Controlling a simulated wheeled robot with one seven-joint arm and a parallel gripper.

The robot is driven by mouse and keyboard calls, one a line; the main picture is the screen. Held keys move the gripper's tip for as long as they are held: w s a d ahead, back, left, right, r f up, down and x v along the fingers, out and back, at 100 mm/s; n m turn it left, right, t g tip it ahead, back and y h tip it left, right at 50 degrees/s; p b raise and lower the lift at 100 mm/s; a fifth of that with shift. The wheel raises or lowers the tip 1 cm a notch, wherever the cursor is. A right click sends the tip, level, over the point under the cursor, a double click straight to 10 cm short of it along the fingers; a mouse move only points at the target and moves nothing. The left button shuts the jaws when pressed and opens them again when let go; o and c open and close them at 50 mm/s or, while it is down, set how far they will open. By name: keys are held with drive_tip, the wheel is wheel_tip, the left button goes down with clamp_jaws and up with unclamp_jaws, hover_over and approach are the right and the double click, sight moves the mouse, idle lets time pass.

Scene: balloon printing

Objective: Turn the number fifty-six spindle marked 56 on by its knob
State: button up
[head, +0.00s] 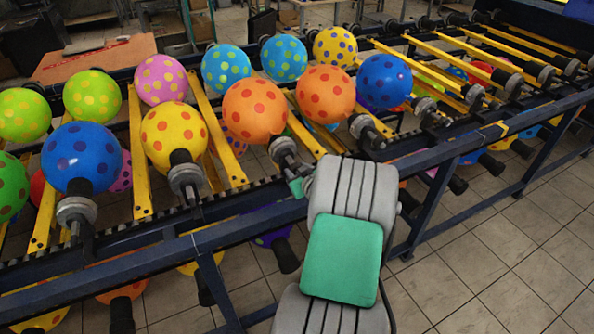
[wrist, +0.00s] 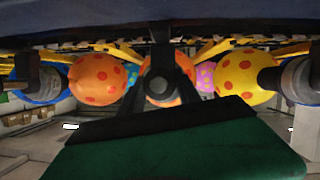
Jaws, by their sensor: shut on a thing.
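The spindle in front of me (head: 284,152) carries an orange balloon with red dots (head: 254,110) and has a grey collar. No number can be read on it, so I cannot confirm it is the 56. My gripper (head: 298,186) is at the near end of this spindle, by the rail, mostly hidden by my arm. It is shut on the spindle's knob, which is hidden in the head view. In the wrist view, a dark round end (wrist: 161,87) sits at the middle with orange behind it. Whether the spindle is turned on cannot be seen.
Neighbouring spindles stand close: one with a yellow balloon (head: 174,134) to the left, one with a blue balloon (head: 384,81) to the right. A long blue rail (head: 160,252) runs along the near side. More balloons hang below it. The tiled floor (head: 500,250) at the right is clear.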

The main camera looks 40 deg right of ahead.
clamp_jaws()
drive_tip(key=shift+b, duration=0.3)
drive_tip(key=shift+d+f+m+y+b, duration=0.15)
drive_tip(key=shift+m+y+b, duration=0.25)
drive_tip(key=shift+m+b, duration=0.45)
drive_tip(key=m+y+b, duration=0.1)
drive_tip(key=m+b, duration=0.1)
drive_tip(key=b, duration=0.1)
drive_tip(key=shift+s+f+t+y, duration=0.1)
drive_tip(key=shift+t+y, duration=0.2)
drive_tip(key=shift+t, duration=0.1)
drive_tip(key=shift+m+t+y+b, duration=0.4)
drive_tip(key=shift+m+y+b, duration=0.2)
drive_tip(key=shift+m+b, duration=0.35)
drive_tip(key=m+t+y+b, duration=0.1)
drive_tip(key=m+b, duration=0.1)
drive_tip(key=m, duration=0.1)
drive_tip(key=shift+y, duration=0.4)
drive_tip(key=m+t+y+b, duration=0.1)
drive_tip(key=m, duration=0.3)
drive_tip(key=shift+t, duration=0.4)
